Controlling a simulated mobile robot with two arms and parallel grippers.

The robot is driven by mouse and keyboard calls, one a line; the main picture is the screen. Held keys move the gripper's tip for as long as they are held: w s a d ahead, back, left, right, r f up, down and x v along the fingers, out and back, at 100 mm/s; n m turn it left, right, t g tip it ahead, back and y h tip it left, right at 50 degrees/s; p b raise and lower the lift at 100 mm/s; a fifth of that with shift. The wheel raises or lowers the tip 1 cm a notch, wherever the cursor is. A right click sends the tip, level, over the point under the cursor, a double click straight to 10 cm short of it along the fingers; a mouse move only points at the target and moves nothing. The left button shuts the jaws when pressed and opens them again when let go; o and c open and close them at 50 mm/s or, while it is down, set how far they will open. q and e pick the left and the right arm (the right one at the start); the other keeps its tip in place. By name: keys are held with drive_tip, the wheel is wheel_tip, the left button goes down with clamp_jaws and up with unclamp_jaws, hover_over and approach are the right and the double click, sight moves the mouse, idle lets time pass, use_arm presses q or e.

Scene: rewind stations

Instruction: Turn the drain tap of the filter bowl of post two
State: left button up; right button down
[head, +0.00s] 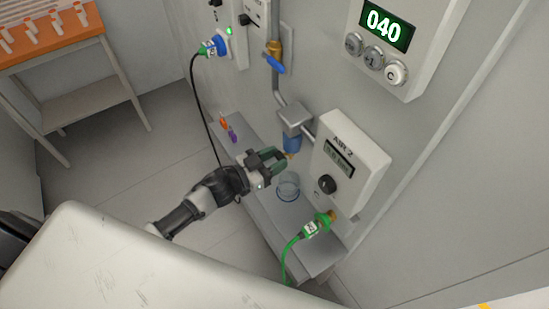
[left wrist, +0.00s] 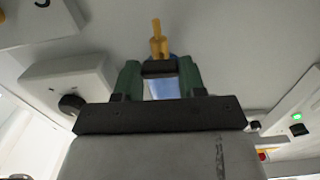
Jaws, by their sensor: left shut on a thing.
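The filter bowl (head: 292,143) of the post is blue and hangs under a grey block beside the panel marked AIR 2. Its brass drain tap (head: 291,155) is at the bottom of the bowl, partly hidden by my gripper. My left gripper (head: 283,159) reaches in from the left and is shut on the drain tap. In the left wrist view the brass of the tap (left wrist: 157,40) stands out beyond the green fingers (left wrist: 158,75), and some blue of the bowl shows between them. My right gripper is not in view.
A clear cup (head: 288,187) stands on the grey ledge (head: 262,213) just below the gripper. The AIR 2 panel (head: 362,150) and a green hose connector (head: 318,223) are close on the right. A black cable (head: 199,95) hangs behind my arm. An orange-topped table (head: 60,43) stands far left.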

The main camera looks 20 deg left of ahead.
use_arm(q)
drive_tip(key=shift+f+m+b, duration=0.1)
drive_tip(key=shift+m+b, duration=1.8)
drive_tip(key=shift+m, duration=6.4)
drive_tip(key=shift+s, duration=0.1)
drive_tip(key=o, duration=0.9)
